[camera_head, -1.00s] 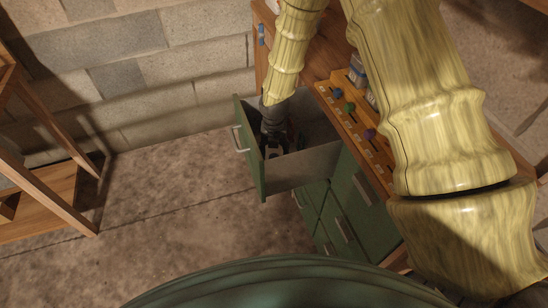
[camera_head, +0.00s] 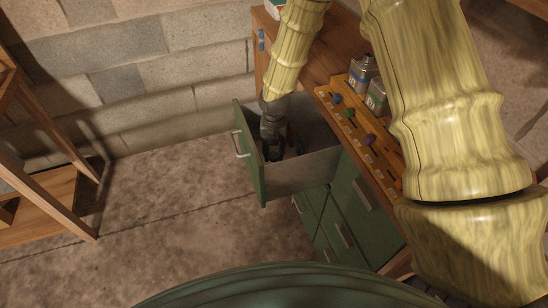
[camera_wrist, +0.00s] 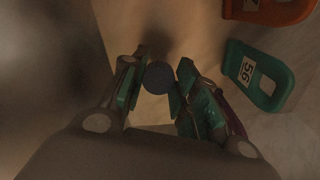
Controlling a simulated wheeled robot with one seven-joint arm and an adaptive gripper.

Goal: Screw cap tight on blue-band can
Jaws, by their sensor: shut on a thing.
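My gripper (camera_head: 272,148) reaches down into the open green drawer (camera_head: 250,160). In the wrist view my gripper (camera_wrist: 158,82) is shut on a round, dark blue-grey cap (camera_wrist: 158,77), held between the fingertips. I cannot tell whether the cap touches the drawer floor. Two metal cans, a far can (camera_head: 362,70) and a nearer can (camera_head: 377,94), stand at the bench's wooden rack, away from my gripper. The far can has a bluish label or band; their tops are too small to read clearly.
In the drawer lie a teal tag marked 56 (camera_wrist: 258,75) and an orange tag (camera_wrist: 272,8). Blue (camera_head: 336,98), green (camera_head: 349,112) and purple (camera_head: 370,138) knob-like pieces sit on the rack (camera_head: 385,172). A wooden shelf (camera_head: 50,195) stands left; the floor between is clear.

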